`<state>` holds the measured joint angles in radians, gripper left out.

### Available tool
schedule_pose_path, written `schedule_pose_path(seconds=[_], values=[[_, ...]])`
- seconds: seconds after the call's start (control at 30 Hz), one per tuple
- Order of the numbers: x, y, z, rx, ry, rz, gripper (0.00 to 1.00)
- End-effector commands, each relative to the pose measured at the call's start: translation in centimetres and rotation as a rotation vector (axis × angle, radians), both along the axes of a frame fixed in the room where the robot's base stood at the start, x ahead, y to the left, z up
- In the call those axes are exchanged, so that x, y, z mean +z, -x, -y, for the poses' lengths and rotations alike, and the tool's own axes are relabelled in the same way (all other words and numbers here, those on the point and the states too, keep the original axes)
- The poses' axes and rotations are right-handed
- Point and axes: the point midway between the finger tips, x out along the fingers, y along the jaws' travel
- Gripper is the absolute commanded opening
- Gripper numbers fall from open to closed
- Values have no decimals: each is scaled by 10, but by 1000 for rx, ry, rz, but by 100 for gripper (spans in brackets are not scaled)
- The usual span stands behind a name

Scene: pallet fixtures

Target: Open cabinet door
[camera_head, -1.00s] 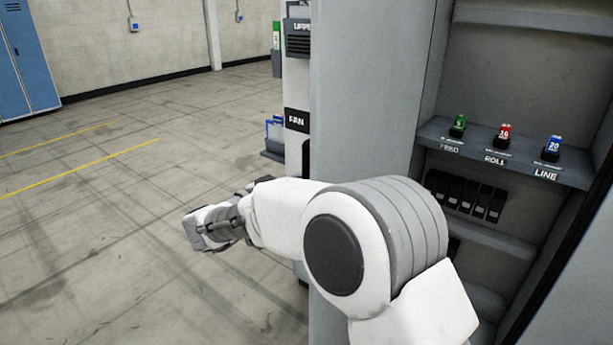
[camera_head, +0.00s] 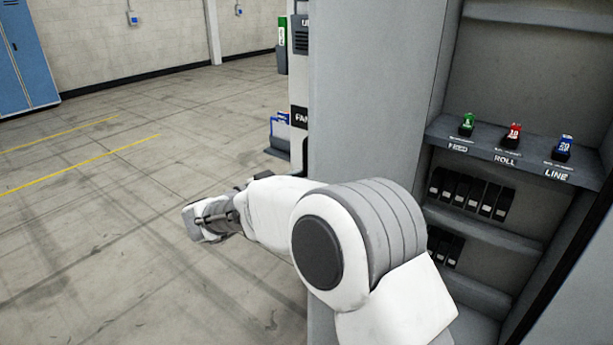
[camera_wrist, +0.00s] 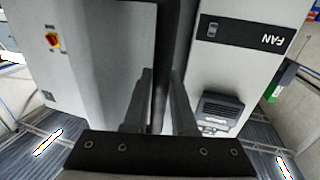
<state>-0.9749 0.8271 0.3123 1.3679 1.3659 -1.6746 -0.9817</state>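A tall grey cabinet (camera_head: 372,95) stands at the right in the head view. Its front is open and shelves show inside. A grey panel (camera_head: 582,290) with a dark edge at the lower right looks like its door, swung open; no handle shows. My gripper (camera_wrist: 160,75) shows in the wrist view as two dark fingers, apart, with nothing seen between them. In the head view my arm crosses in front of the cabinet's side and reaches left; the fingertips cannot be made out there.
A shelf (camera_head: 480,152) holds green, red and blue tagged items labelled FEED, ROLL and LINE. Black blocks (camera_head: 468,193) sit below. A FAN unit (camera_wrist: 245,50) and a panel with a red-yellow switch (camera_wrist: 53,41) lie ahead of the gripper. Floor at left is clear.

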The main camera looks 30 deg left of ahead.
Motion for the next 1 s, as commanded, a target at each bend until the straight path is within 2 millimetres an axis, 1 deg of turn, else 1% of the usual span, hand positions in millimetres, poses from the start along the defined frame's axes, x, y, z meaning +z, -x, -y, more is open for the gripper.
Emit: schedule_pose_path(seconds=[0.03,0.07,0.37,0.47,0.57,0.67,0.8,1.0], values=[[2,-2,2,-5,0,3,32],[1,-2,2,-5,0,3,37],[1,0,0,-1,-1,1,37],[0,6,-2,1,-1,1,37],[1,19,-7,2,-1,1,37],[1,39,-15,3,-1,1,37],[1,72,-28,4,-1,1,37],[0,117,-44,1,0,2,37]])
